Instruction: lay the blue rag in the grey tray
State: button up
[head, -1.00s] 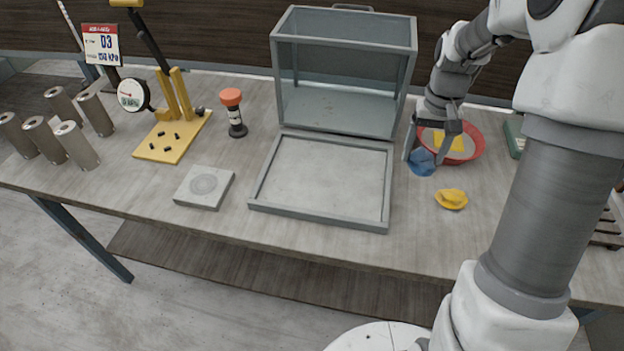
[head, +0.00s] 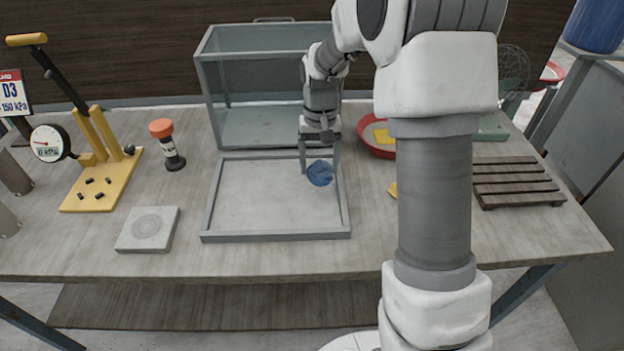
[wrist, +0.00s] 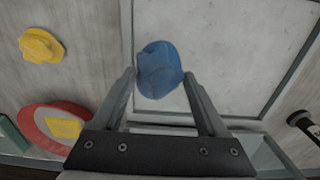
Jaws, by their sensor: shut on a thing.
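The blue rag (head: 320,174) is a crumpled bundle held in my gripper (head: 318,160). In the wrist view the rag (wrist: 159,68) sits between the two fingertips, which are closed on it. The grey tray (head: 276,237) is a wide, shallow, empty frame on the table in front of the glass case. In the head view the rag appears over the tray's right rear part.
A glass case (head: 262,130) stands behind the tray. A red bowl (head: 378,150) with a yellow cloth is to the right, and another yellow cloth (wrist: 41,46) lies on the table. A slatted rack (head: 515,183) is at right.

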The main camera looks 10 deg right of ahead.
aim_at(313, 179)
jog(key=shift+w+a+f, duration=0.15)
jog(key=shift+a+f, duration=0.3)
jog(key=shift+a, duration=0.2)
jog(key=shift+f+b, duration=0.3)
jog(key=shift+f, duration=1.65)
jog(key=shift+f, duration=0.2)
jog(key=o, duration=1.1)
jog(key=shift+r, duration=0.1)
